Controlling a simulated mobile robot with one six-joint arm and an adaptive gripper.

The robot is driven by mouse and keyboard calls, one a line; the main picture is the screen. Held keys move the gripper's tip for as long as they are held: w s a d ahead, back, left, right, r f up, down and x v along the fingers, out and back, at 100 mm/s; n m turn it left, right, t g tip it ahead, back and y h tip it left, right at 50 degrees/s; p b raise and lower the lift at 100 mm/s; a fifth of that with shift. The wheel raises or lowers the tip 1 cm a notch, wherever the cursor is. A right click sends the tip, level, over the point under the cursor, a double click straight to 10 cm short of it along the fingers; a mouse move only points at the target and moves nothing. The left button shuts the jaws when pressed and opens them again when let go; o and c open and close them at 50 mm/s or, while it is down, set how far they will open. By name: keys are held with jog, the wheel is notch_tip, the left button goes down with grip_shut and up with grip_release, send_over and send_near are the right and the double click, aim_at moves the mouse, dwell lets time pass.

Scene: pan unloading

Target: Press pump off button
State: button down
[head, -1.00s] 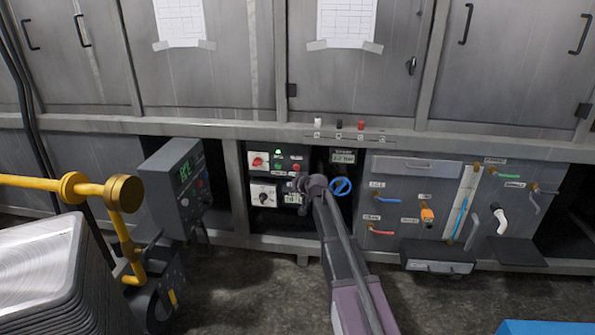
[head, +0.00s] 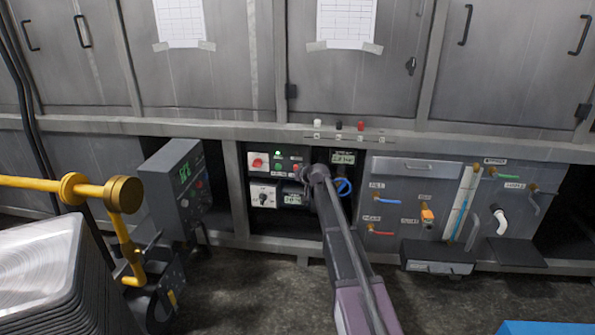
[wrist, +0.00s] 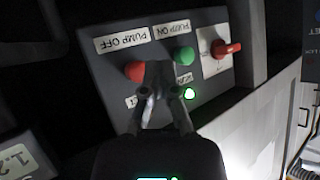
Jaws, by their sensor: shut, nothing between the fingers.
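The red PUMP OFF button (wrist: 135,71) is on a grey control panel (wrist: 112,75), which appears upside down in the wrist view, with its label (wrist: 122,39) above it. My gripper (wrist: 155,68) is shut and empty. Its tips overlap the button's right edge in the picture, between it and the green PUMP ON button (wrist: 183,55); I cannot tell whether they touch. A green lamp (wrist: 189,94) is lit. In the head view the red button (head: 297,167) is small on the panel, and my gripper is hard to make out beside my arm.
A red rotary switch (wrist: 226,49) is on the same panel. In the head view, a blue valve wheel (head: 343,187) is partly behind my arm. A grey control box (head: 175,190) and a yellow pipe (head: 40,183) are at the left. A ledge (head: 430,146) runs above the panel.

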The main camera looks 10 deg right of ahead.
jog(key=shift+w+d, duration=0.25)
jog(key=shift+w, duration=0.55)
jog(key=shift+w, duration=0.2)
dwell(0.9)
jog(key=shift+w+d, duration=0.1)
jog(key=shift+w, duration=0.15)
jog(key=shift+w+d, duration=0.2)
jog(key=shift+w, duration=0.35)
dwell(1.1)
jog(key=shift+s, duration=0.15)
jog(key=shift+s+a, duration=0.3)
jog(key=shift+s, duration=0.5)
dwell(0.4)
jog(key=shift+s+a, duration=0.25)
jog(key=shift+s, duration=0.55)
jog(key=shift+s+a, duration=0.3)
jog(key=shift+s, duration=0.45)
jog(key=shift+s+a, duration=0.25)
jog(key=shift+s, duration=0.55)
jog(key=shift+s, duration=0.1)
